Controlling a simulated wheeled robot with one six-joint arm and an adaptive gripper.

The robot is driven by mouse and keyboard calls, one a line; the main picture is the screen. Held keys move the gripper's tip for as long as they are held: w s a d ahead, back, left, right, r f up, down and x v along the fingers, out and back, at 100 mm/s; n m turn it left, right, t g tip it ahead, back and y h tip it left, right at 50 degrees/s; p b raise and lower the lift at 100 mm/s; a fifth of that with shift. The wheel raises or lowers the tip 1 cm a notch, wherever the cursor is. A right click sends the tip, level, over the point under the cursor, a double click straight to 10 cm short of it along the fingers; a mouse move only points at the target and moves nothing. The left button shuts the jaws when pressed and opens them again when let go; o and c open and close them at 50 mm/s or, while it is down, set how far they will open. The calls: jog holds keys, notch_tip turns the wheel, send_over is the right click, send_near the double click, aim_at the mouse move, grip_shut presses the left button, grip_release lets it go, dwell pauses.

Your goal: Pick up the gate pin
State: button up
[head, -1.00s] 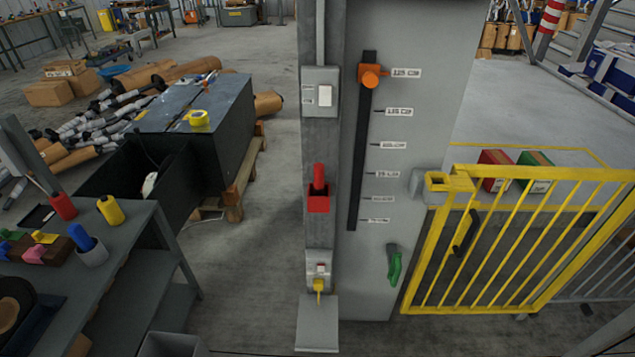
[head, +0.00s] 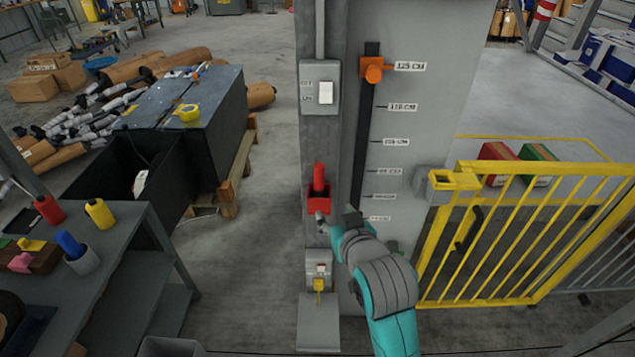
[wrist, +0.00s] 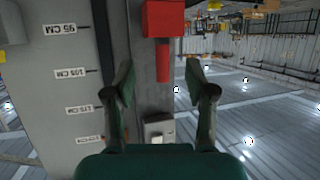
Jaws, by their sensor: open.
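A red pin (head: 319,178), which I take to be the gate pin, stands upright in a red holder (head: 317,203) on the grey post. In the wrist view, which looks upside down, the pin (wrist: 163,62) points down from the holder (wrist: 165,20). My gripper (head: 336,217) is just below and right of the holder in the head view. In the wrist view my gripper (wrist: 159,72) is open, and the pin appears between its two fingers, touching neither that I can see. Its distance from the pin is unclear.
A grey panel with a slotted height scale and orange knob (head: 372,72) is right of the post. A switch box (head: 319,88) is above the holder, and a box with a yellow plug (head: 319,284) below. A yellow gate (head: 530,235) stands right, a workbench (head: 130,235) left.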

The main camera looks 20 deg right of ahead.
send_near(320, 179)
jog(key=x, duration=1.1)
jog(key=shift+w+f, duration=0.1)
jog(key=shift+w, duration=0.1)
grip_shut()
